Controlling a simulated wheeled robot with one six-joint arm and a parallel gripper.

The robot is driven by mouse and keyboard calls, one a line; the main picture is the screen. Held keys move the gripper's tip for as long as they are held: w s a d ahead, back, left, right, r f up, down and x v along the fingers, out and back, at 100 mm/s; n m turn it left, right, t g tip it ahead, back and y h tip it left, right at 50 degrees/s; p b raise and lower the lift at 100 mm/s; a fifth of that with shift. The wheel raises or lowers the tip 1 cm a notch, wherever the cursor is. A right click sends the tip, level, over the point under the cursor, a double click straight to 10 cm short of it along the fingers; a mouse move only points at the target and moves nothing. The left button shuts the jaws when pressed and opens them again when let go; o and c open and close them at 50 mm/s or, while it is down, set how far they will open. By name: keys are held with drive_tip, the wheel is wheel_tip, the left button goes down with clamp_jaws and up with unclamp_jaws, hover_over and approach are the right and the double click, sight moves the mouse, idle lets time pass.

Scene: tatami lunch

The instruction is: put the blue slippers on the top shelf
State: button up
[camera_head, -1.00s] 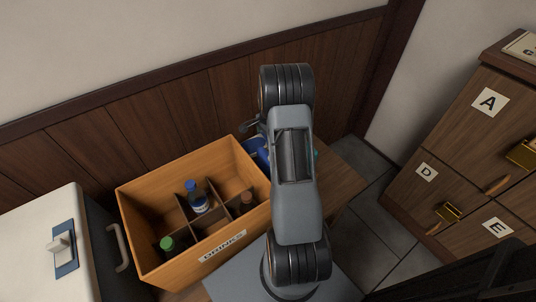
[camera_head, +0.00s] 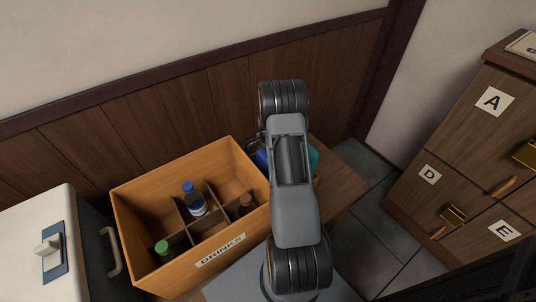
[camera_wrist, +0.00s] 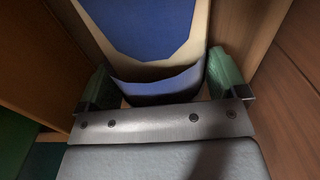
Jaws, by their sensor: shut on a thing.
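A blue slipper (camera_wrist: 150,28) with a pale edge fills the top middle of the wrist view. Its curved blue band (camera_wrist: 160,86) lies between the green fingertips of my gripper (camera_wrist: 162,82), which is shut on it. In the head view my arm hides the gripper and most of what is around it. A small blue patch (camera_head: 262,158) shows just left of my arm, and I cannot tell whether it is the slipper. A second slipper and the top shelf cannot be made out.
An orange drinks crate (camera_head: 150,190) with several bottles stands left of my arm. A white-topped unit (camera_head: 30,225) is at far left. Lettered wooden drawers (camera_head: 465,140) stand at right. A teal thing (camera_head: 314,158) shows beside my arm. Wooden panels flank the slipper closely.

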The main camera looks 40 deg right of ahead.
drive_tip(key=o, duration=0.7)
drive_tip(key=shift+f, duration=0.1)
